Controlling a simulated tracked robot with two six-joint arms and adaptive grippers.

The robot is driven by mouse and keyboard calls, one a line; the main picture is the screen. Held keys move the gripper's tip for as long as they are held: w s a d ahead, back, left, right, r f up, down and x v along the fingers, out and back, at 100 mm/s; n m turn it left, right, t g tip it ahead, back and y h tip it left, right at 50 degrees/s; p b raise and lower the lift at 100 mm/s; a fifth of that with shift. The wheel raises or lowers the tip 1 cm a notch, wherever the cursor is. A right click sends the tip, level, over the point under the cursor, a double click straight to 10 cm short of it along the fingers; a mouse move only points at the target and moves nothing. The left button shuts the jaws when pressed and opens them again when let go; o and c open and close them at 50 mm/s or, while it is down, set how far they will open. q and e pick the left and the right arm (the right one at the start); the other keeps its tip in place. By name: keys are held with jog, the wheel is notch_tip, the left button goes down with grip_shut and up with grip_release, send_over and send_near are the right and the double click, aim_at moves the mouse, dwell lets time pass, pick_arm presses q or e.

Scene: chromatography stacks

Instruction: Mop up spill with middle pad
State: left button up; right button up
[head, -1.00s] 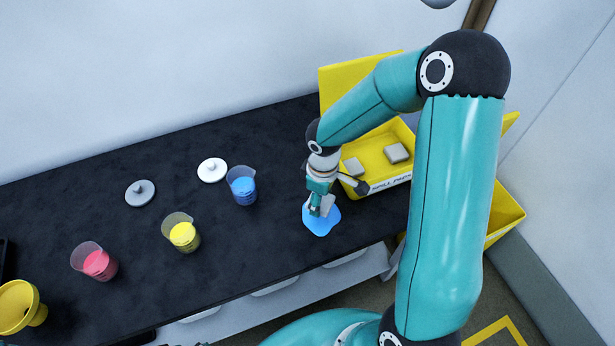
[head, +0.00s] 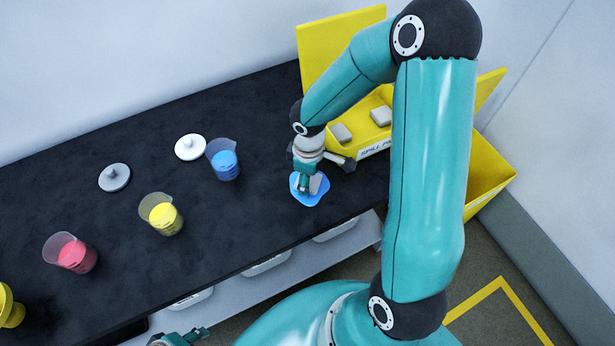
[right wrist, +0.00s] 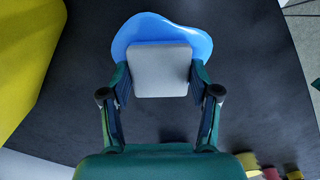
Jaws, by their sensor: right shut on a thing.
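My right gripper (head: 308,186) is shut on a grey square pad (right wrist: 160,72) at the front right of the dark bench. The blue spill (head: 311,200) lies under the pad and shows around it. In the right wrist view the spill (right wrist: 150,27) sticks out beyond the pad's far edge and both upper sides, with the fingers gripping the pad's two sides. Whether the pad presses on the spill is hard to tell. Two more grey pads, one left (head: 341,133) and one right (head: 381,116), lie apart in the yellow spill pad box (head: 374,148). My left gripper (head: 186,338) is partly visible at the bottom edge.
Beakers of blue (head: 224,163), yellow (head: 163,215) and red liquid (head: 72,254) stand left of the spill. A white lid (head: 190,147) and a grey lid (head: 115,177) lie behind them. A yellow bin (head: 490,180) is at the right. Bench between beakers and spill is clear.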

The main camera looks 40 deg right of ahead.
jog(key=shift+f+b, duration=0.25)
jog(key=shift+b, duration=0.1)
dwell(0.4)
jog(key=shift+w+a+b, duration=0.25)
jog(key=shift+a+b, duration=0.15)
jog(key=shift+a, duration=0.55)
jog(key=shift+d, duration=0.2)
jog(key=shift+s+d+p, duration=0.2)
jog(key=shift+s+d, duration=0.15)
jog(key=shift+d, duration=0.55)
jog(key=shift+s+d+p, duration=0.15)
jog(key=shift+s+d, duration=0.15)
jog(key=shift+d, duration=0.55)
jog(key=shift+a, duration=0.1)
jog(key=shift+s+a+b, duration=0.35)
jog(key=shift+a+b, duration=0.1)
jog(key=shift+a, duration=0.15)
jog(key=shift+s+a+b, duration=0.3)
jog(key=shift+a+b, duration=0.1)
jog(key=shift+a, duration=0.2)
